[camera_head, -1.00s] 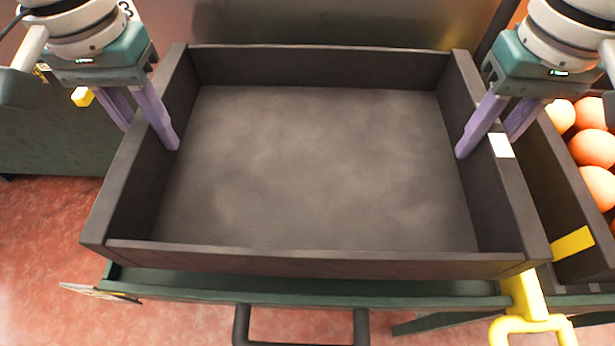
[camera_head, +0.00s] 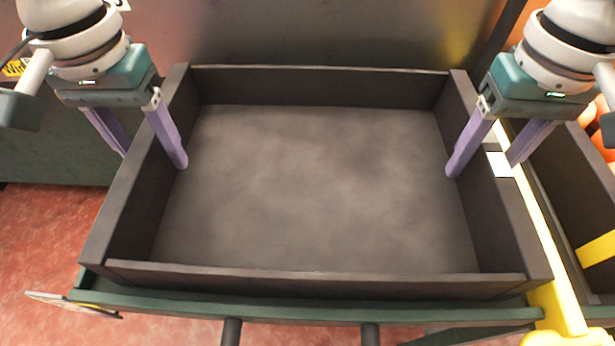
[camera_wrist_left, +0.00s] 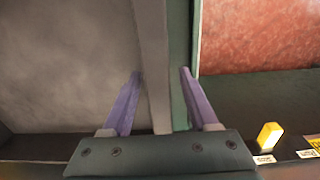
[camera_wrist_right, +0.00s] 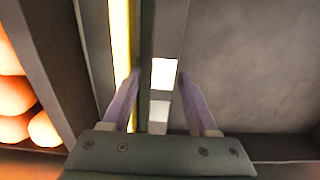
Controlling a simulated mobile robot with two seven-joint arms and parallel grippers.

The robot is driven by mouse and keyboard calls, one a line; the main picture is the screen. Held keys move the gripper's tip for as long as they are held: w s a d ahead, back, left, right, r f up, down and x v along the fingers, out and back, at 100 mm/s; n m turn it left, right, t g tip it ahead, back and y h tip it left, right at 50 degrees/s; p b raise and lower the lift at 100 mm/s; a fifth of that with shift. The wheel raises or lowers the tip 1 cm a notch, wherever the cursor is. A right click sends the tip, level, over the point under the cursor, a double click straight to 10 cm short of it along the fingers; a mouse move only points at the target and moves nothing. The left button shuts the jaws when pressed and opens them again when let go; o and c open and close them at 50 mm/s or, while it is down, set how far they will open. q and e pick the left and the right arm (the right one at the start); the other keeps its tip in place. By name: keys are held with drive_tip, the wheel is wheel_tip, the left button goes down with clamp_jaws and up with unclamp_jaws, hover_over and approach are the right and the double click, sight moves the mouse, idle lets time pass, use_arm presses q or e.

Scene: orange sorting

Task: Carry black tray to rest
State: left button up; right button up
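The black tray (camera_head: 308,282) is a large, empty, open box in the middle of the head view. It appears to rest level on a green stand (camera_head: 300,305). My left gripper (camera_head: 146,156) straddles the tray's left wall, one finger inside and one outside. My right gripper (camera_head: 484,168) straddles the right wall the same way, by a white patch (camera_head: 499,164). Both grippers are open; the wrist views show gaps between the fingers and the walls, with the left wall (camera_wrist_left: 155,70) and right wall (camera_wrist_right: 170,40) between them.
A dark crate (camera_head: 570,185) with oranges (camera_wrist_right: 14,95) stands close on the right, beside a yellow bar (camera_head: 560,305). A metallic panel (camera_head: 320,35) is behind the tray. Red floor (camera_head: 45,230) shows at left.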

use_arm(q)
drive_tip(key=shift+r, duration=0.1)
wheel_tip(320, 180, up, 10)
drive_tip(key=shift+r, duration=0.25)
use_arm(e)
drive_tip(key=shift+r, duration=0.2)
use_arm(q)
drive_tip(key=shift+r, duration=0.65)
use_arm(e)
wheel_tip(320, 180, up, 12)
drive_tip(key=shift+f, duration=0.15)
